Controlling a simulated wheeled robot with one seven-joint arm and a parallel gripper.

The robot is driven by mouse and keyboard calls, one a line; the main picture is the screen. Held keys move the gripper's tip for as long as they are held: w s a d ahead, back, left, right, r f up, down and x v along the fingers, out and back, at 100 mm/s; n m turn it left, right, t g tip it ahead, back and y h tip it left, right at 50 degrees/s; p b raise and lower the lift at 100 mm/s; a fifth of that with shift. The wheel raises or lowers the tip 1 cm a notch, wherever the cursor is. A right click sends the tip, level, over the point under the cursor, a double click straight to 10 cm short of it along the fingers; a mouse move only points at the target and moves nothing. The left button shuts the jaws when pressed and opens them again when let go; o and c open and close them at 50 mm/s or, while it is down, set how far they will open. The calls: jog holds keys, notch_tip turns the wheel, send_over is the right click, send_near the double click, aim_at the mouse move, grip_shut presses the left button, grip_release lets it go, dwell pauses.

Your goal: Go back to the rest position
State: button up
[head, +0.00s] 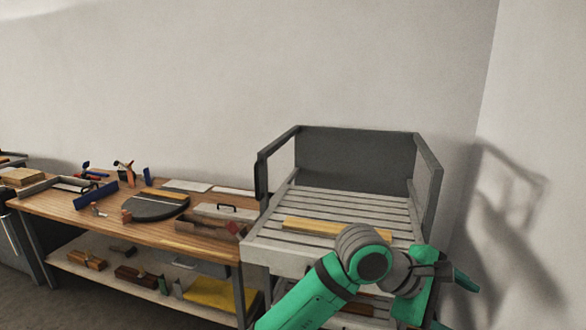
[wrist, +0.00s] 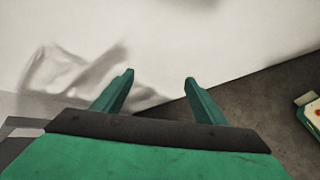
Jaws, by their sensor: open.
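My gripper (wrist: 160,82) shows in the wrist view with its two green fingers spread apart and nothing between them. The fingers point toward the pale wall and the dark floor. In the head view my green and grey arm reaches up from the bottom, in front of the conveyor unit. Its gripper end (head: 462,281) is at the right of the unit's front, turned to the right, and its fingertips are partly hidden by the arm.
A grey slatted conveyor unit (head: 355,204) with raised side walls stands behind my arm, with a wooden strip (head: 318,227) lying on it. Left of it is a wooden workbench (head: 75,212) with tools and a round dark disc (head: 157,207). The wall is close on the right.

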jog(key=w+a+f+n+t+h, duration=0.2)
jog(key=w+f+t, duration=0.1)
jog(key=f+t, duration=0.3)
jog(key=w+a+f+n+t+h, duration=0.1)
jog(key=w+a+f+t, duration=0.15)
jog(key=f+t, duration=0.35)
jog(key=s+a+f+n+t+y, duration=0.1)
jog(key=s+a+f+t+y, duration=0.1)
jog(key=s+a+f+y, duration=0.35)
jog(key=s+a+f+t+y, duration=0.25)
jog(key=a+f, duration=0.35)
jog(key=f, duration=0.3)
jog(key=s+a+f+m+y, duration=0.25)
jog(key=s+a, duration=0.25)
jog(key=s, duration=0.3)
jog(key=s+a+f+m+y, duration=0.2)
jog(key=s+a+f, duration=0.2)
jog(key=s, duration=0.3)
jog(key=s+a+m+g, duration=0.1)
jog(key=s+a+m, duration=0.2)
jog(key=s, duration=0.3)
jog(key=s+a+r+m+y, duration=0.1)
jog(key=s+a+m, duration=0.2)
jog(key=s+m, duration=0.2)
jog(key=shift+s+g, duration=0.35)
jog(key=shift+s, duration=0.95)
